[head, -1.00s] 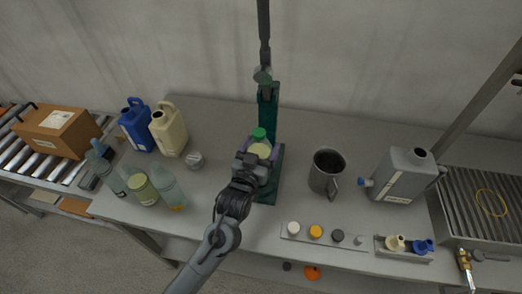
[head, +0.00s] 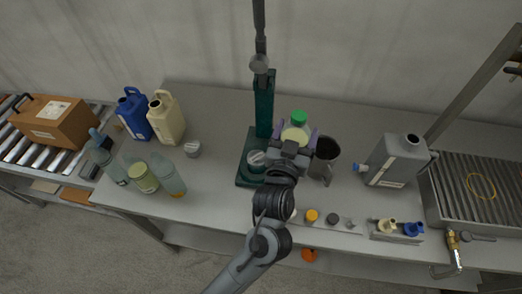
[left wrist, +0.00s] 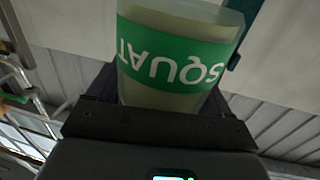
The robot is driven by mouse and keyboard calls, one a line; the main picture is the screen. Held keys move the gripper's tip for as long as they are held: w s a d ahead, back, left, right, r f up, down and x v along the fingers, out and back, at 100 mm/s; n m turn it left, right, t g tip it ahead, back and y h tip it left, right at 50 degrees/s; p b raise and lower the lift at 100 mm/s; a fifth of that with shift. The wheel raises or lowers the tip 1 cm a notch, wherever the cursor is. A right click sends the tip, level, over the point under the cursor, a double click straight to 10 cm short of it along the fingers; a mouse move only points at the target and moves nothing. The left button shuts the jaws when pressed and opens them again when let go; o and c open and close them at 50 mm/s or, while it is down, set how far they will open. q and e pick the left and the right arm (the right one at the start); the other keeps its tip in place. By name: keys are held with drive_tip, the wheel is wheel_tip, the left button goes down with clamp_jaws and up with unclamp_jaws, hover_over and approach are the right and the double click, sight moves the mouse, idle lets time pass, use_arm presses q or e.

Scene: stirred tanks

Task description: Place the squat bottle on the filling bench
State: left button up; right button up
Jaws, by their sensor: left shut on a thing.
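The squat bottle (head: 293,134) has a pale body and a green cap. In the left wrist view the squat bottle (left wrist: 178,55) shows a green label reading SQUAT, upside down in the picture. My left gripper (head: 295,137) is shut on it, with purple fingers on either side. My right gripper is not in view.
A grey canister (head: 398,158) stands further right. Caps lie near the front edge. Several bottles and jugs stand at left. Bare bench lies left of the stand.

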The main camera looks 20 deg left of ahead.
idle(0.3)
use_arm(q)
drive_tip(key=w+a+f, duration=0.1)
drive_tip(key=a+f, duration=0.2)
drive_tip(key=w+a+f+b, duration=0.1)
drive_tip(key=a+f, duration=0.2)
drive_tip(key=a, duration=0.1)
drive_tip(key=w+a+f, duration=0.1)
drive_tip(key=a+f, duration=0.2)
drive_tip(key=a, duration=0.1)
drive_tip(key=shift+a+f, duration=0.2)
drive_tip(key=shift+f, duration=0.55)
drive_tip(key=shift+d, duration=0.1)
drive_tip(key=shift+f, duration=0.2)
drive_tip(key=o, duration=1.3)
drive_tip(key=shift+b, duration=0.3)
